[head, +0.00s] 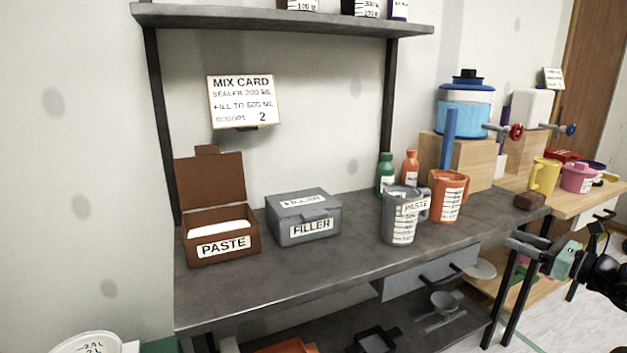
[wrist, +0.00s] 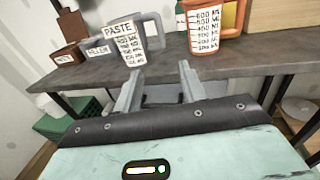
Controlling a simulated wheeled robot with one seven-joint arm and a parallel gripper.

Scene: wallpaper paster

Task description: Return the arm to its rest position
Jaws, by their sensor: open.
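My gripper (head: 516,242) is at the right of the head view, in front of the workbench's right end and beside its edge. Its fingers are apart with nothing between them; they also show in the wrist view (wrist: 161,76). The arm behind it is dark and partly cut off by the right edge. In the wrist view the fingers point at the front edge of the grey workbench (head: 330,262). The grey jug labelled PASTE (head: 399,222) and the orange measuring jug (head: 449,198) stand upright on the bench beyond the fingers, apart from them.
The brown PASTE box (head: 222,243) has its lid up; the grey FILLER box (head: 304,216) is shut. A brown block (head: 529,201) sits at the bench's right end. A wooden side table (head: 570,203) holds yellow and pink jugs. The bench's front left is clear.

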